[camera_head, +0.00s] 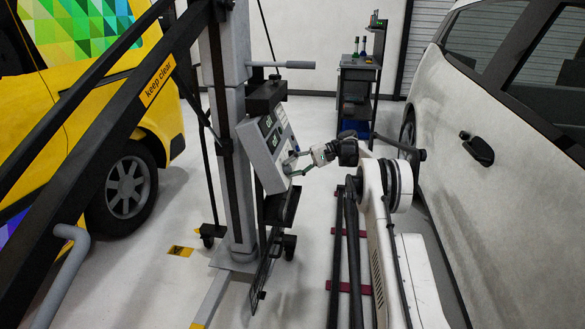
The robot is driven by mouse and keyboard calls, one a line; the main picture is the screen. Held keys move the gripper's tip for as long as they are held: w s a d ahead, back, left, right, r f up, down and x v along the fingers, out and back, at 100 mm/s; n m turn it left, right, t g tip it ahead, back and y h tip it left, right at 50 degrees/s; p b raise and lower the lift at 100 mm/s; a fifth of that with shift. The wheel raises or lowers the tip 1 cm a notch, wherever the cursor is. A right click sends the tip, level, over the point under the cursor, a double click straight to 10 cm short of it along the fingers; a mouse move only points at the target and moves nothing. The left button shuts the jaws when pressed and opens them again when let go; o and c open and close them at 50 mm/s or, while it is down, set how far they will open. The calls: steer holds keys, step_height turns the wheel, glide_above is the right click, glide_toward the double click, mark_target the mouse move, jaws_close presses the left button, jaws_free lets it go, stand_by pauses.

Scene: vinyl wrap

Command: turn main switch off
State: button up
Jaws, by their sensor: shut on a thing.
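A grey control box (263,152) with small dark displays is mounted at a tilt on the upright metal column. My gripper (292,163) reaches in from the right to the lower right part of the box's front face. Its fingers are shut on the main switch there. The switch is small and mostly hidden by the fingers, so its turned position cannot be told.
The grey column (228,130) stands on a wheeled base with dark slanted beams at left. A yellow van (170,75) is on the left, a white car (500,215) close on the right. A tool cart (357,85) stands at the back. Open floor lies behind the column.

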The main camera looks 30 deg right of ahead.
steer(key=o, duration=1.1)
steer(key=shift+v, duration=3.7)
